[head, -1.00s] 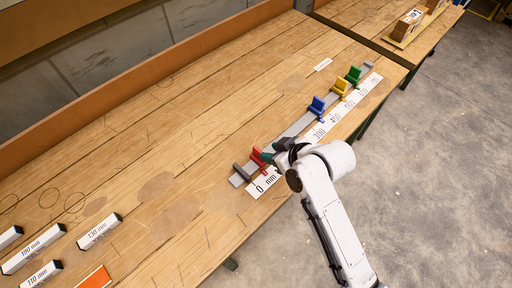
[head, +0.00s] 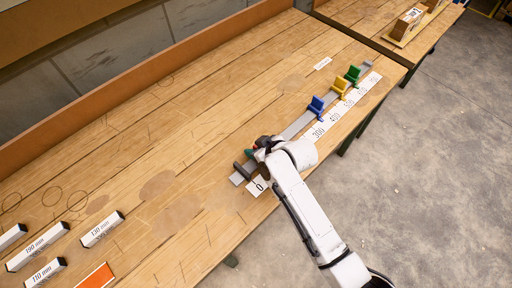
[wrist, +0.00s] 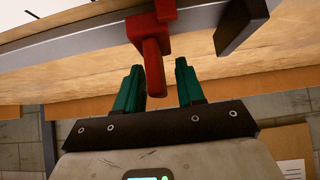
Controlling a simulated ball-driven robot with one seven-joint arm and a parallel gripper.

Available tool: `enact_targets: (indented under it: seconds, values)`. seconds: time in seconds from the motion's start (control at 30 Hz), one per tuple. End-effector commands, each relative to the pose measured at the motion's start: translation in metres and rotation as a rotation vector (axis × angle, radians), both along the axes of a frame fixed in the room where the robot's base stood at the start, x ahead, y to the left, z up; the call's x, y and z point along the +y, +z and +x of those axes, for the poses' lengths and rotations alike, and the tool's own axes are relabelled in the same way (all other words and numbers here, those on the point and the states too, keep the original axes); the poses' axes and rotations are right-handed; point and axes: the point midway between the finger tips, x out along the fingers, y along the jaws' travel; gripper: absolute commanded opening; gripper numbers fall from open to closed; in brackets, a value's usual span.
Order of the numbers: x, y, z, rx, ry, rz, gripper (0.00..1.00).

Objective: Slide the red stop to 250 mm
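The red stop (wrist: 152,50) sits on the grey rail (wrist: 90,38) in the wrist view, its tab pointing toward my gripper (wrist: 157,82). My gripper is open, with its green fingers apart. The tab's end lies between the two fingertips, with a visible gap on the right; contact on the left is hard to tell. In the head view my gripper (head: 256,150) is near the 0 mm end of the rail (head: 300,124) and hides most of the red stop. The scale strip (head: 329,126) shows 300 and 400, with the part around 250 mm covered by my arm.
A dark end bar (head: 243,172) stands at the zero end of the rail, close beside the red stop. Blue (head: 316,106), yellow (head: 340,86) and green (head: 353,74) stops sit farther along. Labelled blocks (head: 101,230) and an orange plate (head: 96,276) lie at the lower left.

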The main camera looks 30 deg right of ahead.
Motion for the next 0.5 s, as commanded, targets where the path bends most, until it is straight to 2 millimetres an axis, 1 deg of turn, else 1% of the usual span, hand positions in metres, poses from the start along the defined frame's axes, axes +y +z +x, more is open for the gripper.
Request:
enact_targets:
  seconds: [0.07,0.4,0.47,0.5]
  values:
    - [0.0,0.0001,0.0,0.0,0.0,0.0,0.38]
    - [-0.0003,0.0002,-0.0001,0.0,0.0,0.0,0.07]
    - [-0.0003,0.0003,-0.0002,0.0,0.0,0.0,0.01]
    - [-0.0003,0.0003,-0.0002,0.0,0.0,0.0,0.0]
